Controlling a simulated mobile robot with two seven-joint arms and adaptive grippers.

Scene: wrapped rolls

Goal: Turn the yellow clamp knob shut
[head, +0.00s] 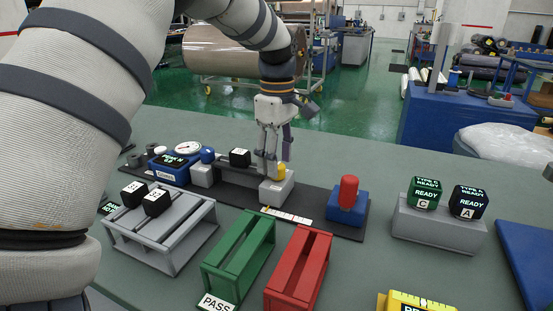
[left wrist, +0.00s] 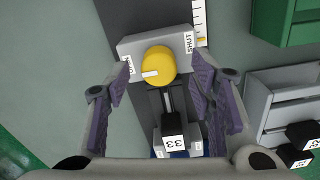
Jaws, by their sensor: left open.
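The yellow clamp knob (head: 281,171) sits on a grey block (head: 272,192) on the dark fixture base. In the left wrist view the knob (left wrist: 160,62) shows a white pointer mark on its left side, toward the label that seems to read OPEN (left wrist: 128,65). The SHUT label (left wrist: 188,42) is at the block's other end. My left gripper (head: 273,158) points down over the block. Its fingers (left wrist: 160,85) are open, one on each side of the knob, with gaps to it. My right gripper is not in view.
A black cube marked 33 (left wrist: 173,142) sits in the fixture beside the knob. A red-topped blue button (head: 347,195) stands right of it. A gauge unit (head: 180,165) is at left. Grey, green (head: 240,255) and red (head: 300,268) racks stand in front.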

